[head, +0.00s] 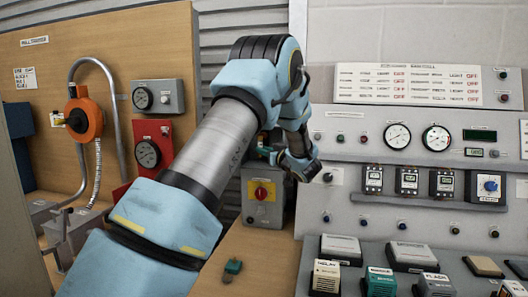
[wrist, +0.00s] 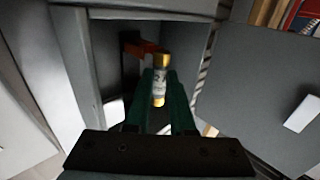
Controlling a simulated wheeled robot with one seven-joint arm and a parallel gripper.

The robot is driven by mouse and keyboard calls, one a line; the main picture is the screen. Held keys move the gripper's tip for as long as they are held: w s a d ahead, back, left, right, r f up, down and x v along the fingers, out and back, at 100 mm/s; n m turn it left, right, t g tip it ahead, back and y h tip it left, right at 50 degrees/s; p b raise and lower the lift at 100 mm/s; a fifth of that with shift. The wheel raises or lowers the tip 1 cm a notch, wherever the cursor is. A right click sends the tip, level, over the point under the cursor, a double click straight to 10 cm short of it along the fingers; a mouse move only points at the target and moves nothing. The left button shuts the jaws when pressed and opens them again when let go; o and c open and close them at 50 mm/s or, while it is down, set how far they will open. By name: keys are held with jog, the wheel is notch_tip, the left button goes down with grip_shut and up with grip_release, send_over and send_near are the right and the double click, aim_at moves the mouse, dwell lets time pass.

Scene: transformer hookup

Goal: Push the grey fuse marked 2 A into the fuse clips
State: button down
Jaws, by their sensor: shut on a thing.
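In the wrist view the fuse (wrist: 159,86) has a pale grey body with faint dark marking and brass-coloured caps. The marking is too blurred to read. It stands between the green fingers of my gripper (wrist: 160,100), which is shut on it. An orange-red part (wrist: 139,48), possibly a fuse clip, shows just beyond and left of the fuse's top, inside a dark recess of a grey box (wrist: 205,60). I cannot tell whether the fuse touches it. In the head view the fuse and clips are not discernible, and my arm hides part of that area.
A grey box with a red and yellow switch (head: 262,190) stands behind my arm. A control panel with gauges (head: 398,137) fills the right. Several labelled blocks, including one marked DELAY (head: 326,277), stand on the console. A small green piece (head: 232,267) lies on the wooden bench.

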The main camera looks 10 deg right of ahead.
jog(key=shift+w+d, duration=0.3)
jog(key=shift+w, duration=0.35)
jog(key=shift+s+d, duration=0.15)
jog(key=shift+d, duration=0.4)
dwell(1.2)
jog(key=c, duration=1.1)
grip_release()
jog(key=shift+s+a, duration=0.1)
jog(key=shift+s, duration=0.2)
grip_shut()
jog(key=shift+w+a, duration=0.2)
jog(key=shift+a, duration=0.45)
